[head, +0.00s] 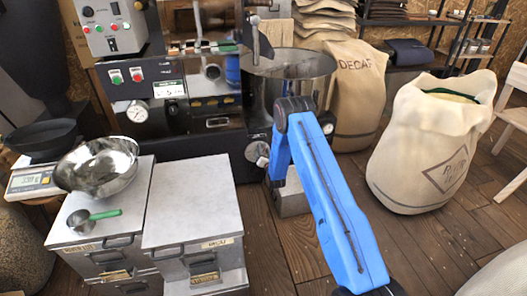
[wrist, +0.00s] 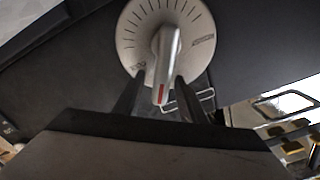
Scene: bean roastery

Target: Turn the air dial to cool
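The air dial (wrist: 140,35) is a round pale plate with tick marks and two small labels, too blurred to read surely. Its silver knob (wrist: 165,60) has a red mark at the tip, which points down and slightly left, near the lower-left label. My gripper (wrist: 160,85) has its two dark fingers apart, one on each side of the knob. A gap shows on the left; the right finger is close to the knob, and I cannot tell whether it touches. In the head view the dial (head: 254,151) shows low on the roaster's right; my blue arm hides most of the gripper.
The black roaster (head: 185,130) carries the dial, with a round metal drum (head: 300,65) at its right. Two grey drawer cabinets (head: 190,200) stand in front, one bearing a steel bowl (head: 100,165) and a scoop. Sacks (head: 420,140) stand at right. Wooden floor is free between.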

